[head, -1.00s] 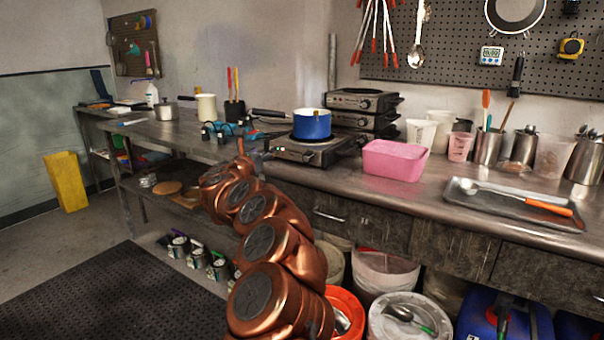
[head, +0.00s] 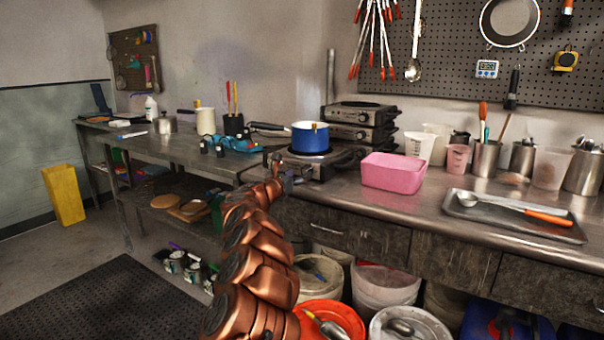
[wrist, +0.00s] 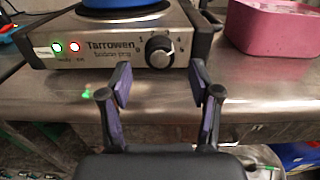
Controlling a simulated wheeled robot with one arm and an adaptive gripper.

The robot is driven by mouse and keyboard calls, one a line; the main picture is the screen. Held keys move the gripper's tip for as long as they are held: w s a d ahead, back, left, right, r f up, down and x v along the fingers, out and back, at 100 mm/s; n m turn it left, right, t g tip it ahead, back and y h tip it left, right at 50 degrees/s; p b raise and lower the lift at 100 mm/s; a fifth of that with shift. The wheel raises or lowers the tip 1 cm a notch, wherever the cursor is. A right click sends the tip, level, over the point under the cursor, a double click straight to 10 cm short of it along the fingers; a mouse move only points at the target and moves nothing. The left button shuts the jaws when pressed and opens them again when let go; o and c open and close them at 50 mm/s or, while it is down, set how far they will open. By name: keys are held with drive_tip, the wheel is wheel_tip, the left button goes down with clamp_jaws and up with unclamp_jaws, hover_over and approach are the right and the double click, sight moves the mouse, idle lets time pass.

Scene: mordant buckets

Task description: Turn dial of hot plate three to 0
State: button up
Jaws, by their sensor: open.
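A hot plate with a steel front (wrist: 100,48) fills the upper left of the wrist view. Its round black dial (wrist: 159,51) has numbers around it, and a green and a red light glow at its left. I cannot read the dial's setting. My gripper (wrist: 161,85) is open, its two fingers in front of and just below the dial, apart from it. In the head view my gripper (head: 284,174) is small before the hot plate (head: 318,168), partly hiding its front. A blue pot (head: 310,138) stands on the plate.
A pink tub (head: 393,174) stands right of the hot plate on the steel counter (head: 420,200). More hot plates (head: 358,122) are stacked behind. A tray (head: 520,214) with a spoon lies further right. Buckets (head: 386,285) stand below the counter.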

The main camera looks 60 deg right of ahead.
sight(306, 171)
drive_tip(key=shift+d+r, duration=0.1)
drive_tip(key=shift+d, duration=0.6)
drive_tip(key=shift+d+p, duration=0.3)
drive_tip(key=shift+d, duration=0.35)
drive_tip(key=c, duration=1.1)
drive_tip(key=shift+c, duration=0.2)
